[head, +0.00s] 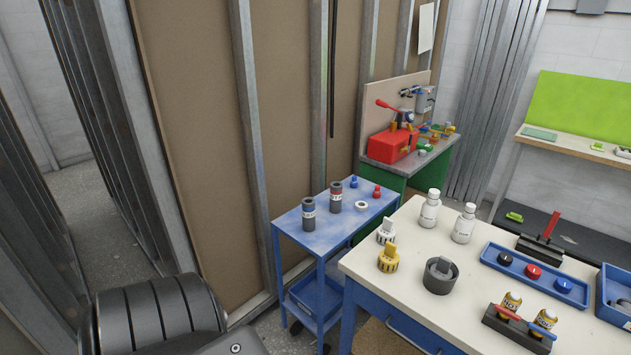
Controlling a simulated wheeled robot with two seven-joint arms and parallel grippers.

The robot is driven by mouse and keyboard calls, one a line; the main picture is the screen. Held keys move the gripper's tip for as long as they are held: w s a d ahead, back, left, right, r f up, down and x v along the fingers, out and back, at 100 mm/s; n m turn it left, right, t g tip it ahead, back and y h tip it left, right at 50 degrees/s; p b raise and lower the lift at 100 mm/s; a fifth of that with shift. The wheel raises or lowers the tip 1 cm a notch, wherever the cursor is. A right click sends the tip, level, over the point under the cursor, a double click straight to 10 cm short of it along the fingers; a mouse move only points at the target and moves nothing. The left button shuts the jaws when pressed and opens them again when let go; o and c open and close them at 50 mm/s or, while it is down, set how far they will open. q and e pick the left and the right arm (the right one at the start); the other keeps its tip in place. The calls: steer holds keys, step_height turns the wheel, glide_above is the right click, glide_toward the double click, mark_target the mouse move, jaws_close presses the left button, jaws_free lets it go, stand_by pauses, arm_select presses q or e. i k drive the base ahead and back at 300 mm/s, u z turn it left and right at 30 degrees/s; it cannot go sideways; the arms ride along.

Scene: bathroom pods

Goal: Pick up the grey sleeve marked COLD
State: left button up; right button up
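Two dark grey sleeves stand upright on the top of the blue trolley (290,230). The nearer left sleeve (309,215) has a blue band and a pale label. The other sleeve (336,196), just behind and to its right, has a red band and a pale label. The lettering is too small to read, so I cannot tell from the words which is marked COLD. Neither gripper is in view. A dark rounded part at the lower left looks like part of my own arm.
A white ring (361,205), a blue piece (353,183) and a red piece (377,192) share the trolley top. A white-topped workbench (400,262) with bottles and fittings stands close on the right. A stud wall (200,130) runs behind the trolley.

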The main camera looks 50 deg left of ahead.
mark_target(309, 215)
steer(key=u, duration=0.4)
steer(key=i, duration=0.45)
steer(key=u, duration=0.5)
